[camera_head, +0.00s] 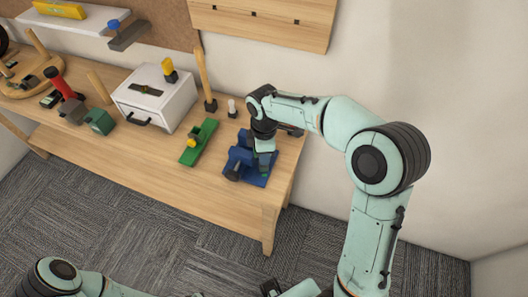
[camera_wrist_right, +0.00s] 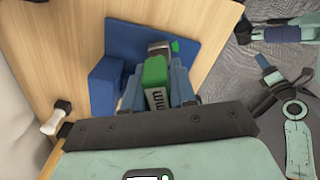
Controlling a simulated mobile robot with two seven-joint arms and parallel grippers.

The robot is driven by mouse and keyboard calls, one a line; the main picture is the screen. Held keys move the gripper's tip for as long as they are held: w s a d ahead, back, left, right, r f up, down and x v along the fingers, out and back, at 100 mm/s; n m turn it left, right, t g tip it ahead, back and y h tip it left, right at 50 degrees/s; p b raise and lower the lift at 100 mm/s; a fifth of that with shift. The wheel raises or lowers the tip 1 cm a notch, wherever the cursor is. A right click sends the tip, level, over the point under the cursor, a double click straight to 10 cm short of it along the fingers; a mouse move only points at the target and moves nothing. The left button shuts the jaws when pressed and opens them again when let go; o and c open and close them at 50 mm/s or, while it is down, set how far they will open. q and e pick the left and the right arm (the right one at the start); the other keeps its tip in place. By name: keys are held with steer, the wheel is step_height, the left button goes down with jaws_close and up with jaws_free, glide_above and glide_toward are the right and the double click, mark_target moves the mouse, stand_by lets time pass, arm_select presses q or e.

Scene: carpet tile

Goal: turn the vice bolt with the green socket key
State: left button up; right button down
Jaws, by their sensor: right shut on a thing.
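The blue vice (camera_head: 243,160) stands near the right end of the workbench, partly hidden by my right gripper. It also shows in the right wrist view (camera_wrist_right: 106,82). A dark round part (camera_head: 233,173) sticks out of the vice's front. My right gripper (camera_head: 264,147) points down over the vice. In the right wrist view its fingers are shut on the green socket key (camera_wrist_right: 155,70), whose handle carries pale "mm" lettering. The key's lower end and the bolt are hidden, so I cannot tell whether they touch. My left arm enters at the lower left; its gripper is not in view.
A green holder (camera_head: 198,143) with a yellow piece lies left of the vice. A white drawer box (camera_head: 157,98), a red-handled tool (camera_head: 62,83) and a wooden post (camera_head: 204,78) stand further left and behind. A small white peg (camera_head: 232,108) stands behind the vice.

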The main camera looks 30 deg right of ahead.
steer(key=shift+r+n, duration=0.2)
steer(key=shift+n, duration=0.4)
steer(key=shift+r+p, duration=1.5)
steer(key=shift+r, duration=0.65)
arm_select(q)
steer(key=w+r, duration=0.1)
steer(key=r, duration=0.1)
steer(key=w+r, duration=0.1)
steer(key=shift+w+r, duration=0.4)
